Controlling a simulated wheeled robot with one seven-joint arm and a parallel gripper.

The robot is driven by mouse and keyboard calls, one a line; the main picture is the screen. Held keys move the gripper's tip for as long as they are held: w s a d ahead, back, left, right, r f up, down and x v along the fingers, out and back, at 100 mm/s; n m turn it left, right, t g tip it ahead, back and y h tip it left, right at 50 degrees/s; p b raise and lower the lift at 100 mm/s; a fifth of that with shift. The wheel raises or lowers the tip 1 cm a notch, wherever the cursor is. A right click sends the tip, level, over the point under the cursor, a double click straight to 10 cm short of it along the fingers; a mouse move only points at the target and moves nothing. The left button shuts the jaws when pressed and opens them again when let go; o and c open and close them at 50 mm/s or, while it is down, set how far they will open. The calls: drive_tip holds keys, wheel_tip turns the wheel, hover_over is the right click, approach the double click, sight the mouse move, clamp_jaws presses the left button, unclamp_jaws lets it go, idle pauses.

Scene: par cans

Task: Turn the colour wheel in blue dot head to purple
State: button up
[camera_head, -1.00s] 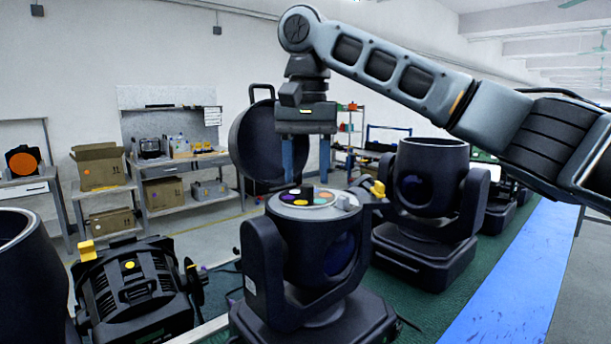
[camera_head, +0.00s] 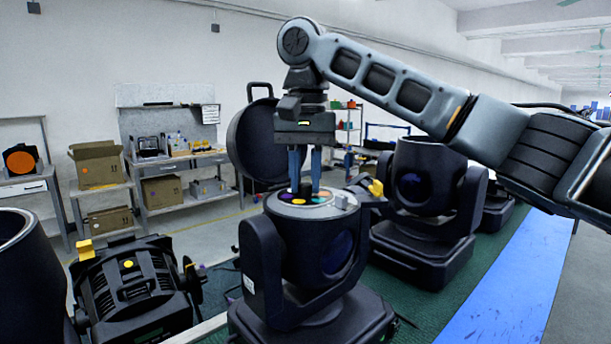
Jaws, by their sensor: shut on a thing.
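The colour wheel (camera_head: 317,200) lies in the open top of the dark moving head (camera_head: 284,238) in the middle. It carries purple, yellow, orange and teal patches; the purple one shows at its left, the yellow at its front. I cannot make out a blue dot on this head. My gripper (camera_head: 304,188) points straight down over the wheel.
A round black lid (camera_head: 252,140) stands open behind the head. Another head (camera_head: 425,205) stands close right; a yellow-dotted lamp (camera_head: 132,285) lies left.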

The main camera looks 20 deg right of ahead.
drive_tip(key=shift+n, duration=0.3)
clamp_jaws()
drive_tip(key=n, duration=1.1)
drive_tip(key=shift+n, duration=0.3)
drive_tip(key=n, duration=1.1)
drive_tip(key=shift+n, duration=0.3)
drive_tip(key=o, duration=0.9)
unclamp_jaws()
